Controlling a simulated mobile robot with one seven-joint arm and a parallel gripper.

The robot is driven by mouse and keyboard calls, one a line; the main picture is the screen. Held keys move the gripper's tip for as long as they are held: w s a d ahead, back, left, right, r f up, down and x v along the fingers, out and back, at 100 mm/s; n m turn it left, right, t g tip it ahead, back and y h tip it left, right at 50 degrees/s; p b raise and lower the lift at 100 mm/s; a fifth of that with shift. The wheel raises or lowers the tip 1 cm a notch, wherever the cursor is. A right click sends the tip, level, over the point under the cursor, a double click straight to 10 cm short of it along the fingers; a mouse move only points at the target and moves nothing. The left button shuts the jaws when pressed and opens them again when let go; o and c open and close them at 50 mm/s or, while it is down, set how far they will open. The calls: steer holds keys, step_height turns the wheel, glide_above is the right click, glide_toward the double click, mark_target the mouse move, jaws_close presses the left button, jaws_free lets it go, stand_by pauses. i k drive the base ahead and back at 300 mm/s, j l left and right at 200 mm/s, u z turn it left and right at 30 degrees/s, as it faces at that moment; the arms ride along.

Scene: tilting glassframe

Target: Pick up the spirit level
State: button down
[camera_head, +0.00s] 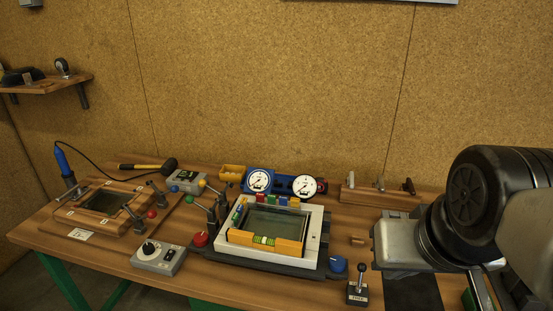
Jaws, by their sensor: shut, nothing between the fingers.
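The spirit level (264,241) is a yellow-orange bar with a green vial in its middle. It lies along the front side of a white frame (311,243) that surrounds a dark glass panel (267,222). My arm reaches in from the right edge, to the right of the frame and apart from the level. I cannot make out my gripper's fingers.
Two white dials (304,185) stand behind the frame. A red knob (200,239), blue knob (337,264) and black joystick (358,289) are around it. A grey control box (159,256) is left. A mallet (150,166) and a wooden-framed panel (104,202) are farther left.

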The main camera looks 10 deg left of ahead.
mark_target(282, 247)
steer(key=j+u, duration=0.15)
steer(key=u, duration=0.55)
steer(key=j+z, duration=0.45)
steer(key=j, duration=0.2)
steer(key=l+z, duration=0.5)
steer(key=z, duration=0.2)
steer(key=i+l+z, duration=0.15)
steer(key=z, duration=0.15)
steer(key=k+j, duration=0.1)
steer(key=j, duration=0.85)
steer(key=k+j, duration=0.15)
steer(key=j, duration=0.35)
